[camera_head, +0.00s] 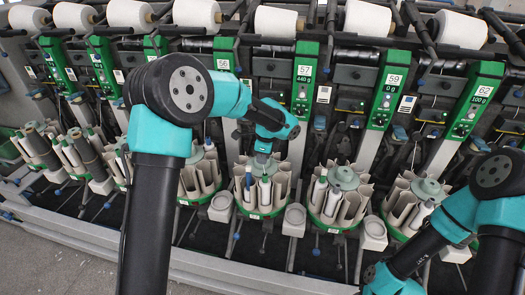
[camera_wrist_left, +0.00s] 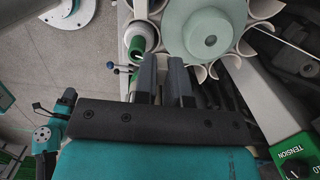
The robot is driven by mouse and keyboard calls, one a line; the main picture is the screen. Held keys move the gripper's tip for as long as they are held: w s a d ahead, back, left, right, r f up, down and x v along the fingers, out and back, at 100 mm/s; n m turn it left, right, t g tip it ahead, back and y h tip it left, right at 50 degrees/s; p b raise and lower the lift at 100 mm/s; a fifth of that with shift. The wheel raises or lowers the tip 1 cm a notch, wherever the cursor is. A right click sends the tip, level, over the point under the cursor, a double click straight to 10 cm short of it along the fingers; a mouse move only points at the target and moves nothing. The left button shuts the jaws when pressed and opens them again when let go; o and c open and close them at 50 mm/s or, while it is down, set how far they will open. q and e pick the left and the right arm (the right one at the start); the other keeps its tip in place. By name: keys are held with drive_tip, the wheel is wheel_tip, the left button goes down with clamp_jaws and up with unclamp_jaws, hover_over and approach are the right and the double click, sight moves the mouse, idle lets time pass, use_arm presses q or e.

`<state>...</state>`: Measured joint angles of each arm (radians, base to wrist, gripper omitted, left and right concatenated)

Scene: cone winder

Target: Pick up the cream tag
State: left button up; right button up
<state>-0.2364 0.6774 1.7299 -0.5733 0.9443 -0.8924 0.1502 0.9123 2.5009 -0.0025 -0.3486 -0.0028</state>
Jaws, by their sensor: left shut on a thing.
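My left gripper (camera_head: 262,150) is over the top of a round magazine of cream pockets (camera_head: 248,208), in front of the machine unit between green panels 56 and 57. In the left wrist view its two dark fingers (camera_wrist_left: 163,80) stand close together with a narrow gap, beside the magazine's green round hub (camera_wrist_left: 210,40). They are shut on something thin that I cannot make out. I cannot pick out a cream tag for certain in either view. My right arm shows at the right of the head view, with its fingers out of the picture.
More pocket magazines stand in a row, such as one to the right (camera_head: 338,195). Green panels (camera_head: 306,80) and white yarn cones (camera_head: 275,22) are behind. A white-and-green bobbin (camera_wrist_left: 140,38) is left of the left fingers. Grey floor (camera_head: 60,255) is clear in front.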

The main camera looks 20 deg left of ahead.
use_arm(q)
drive_tip(key=s+d, duration=0.2)
drive_tip(key=s, duration=0.7)
drive_tip(key=shift+d+r, duration=0.3)
drive_tip(key=shift+r, duration=0.15)
drive_tip(key=shift+r, duration=0.1)
drive_tip(key=shift+r, duration=1.4)
drive_tip(key=w, duration=0.2)
drive_tip(key=w+f, duration=0.1)
drive_tip(key=w, duration=0.1)
drive_tip(key=w+a+f, duration=0.1)
drive_tip(key=w, duration=0.1)
drive_tip(key=shift+w, duration=0.25)
drive_tip(key=shift+f, duration=1.9)
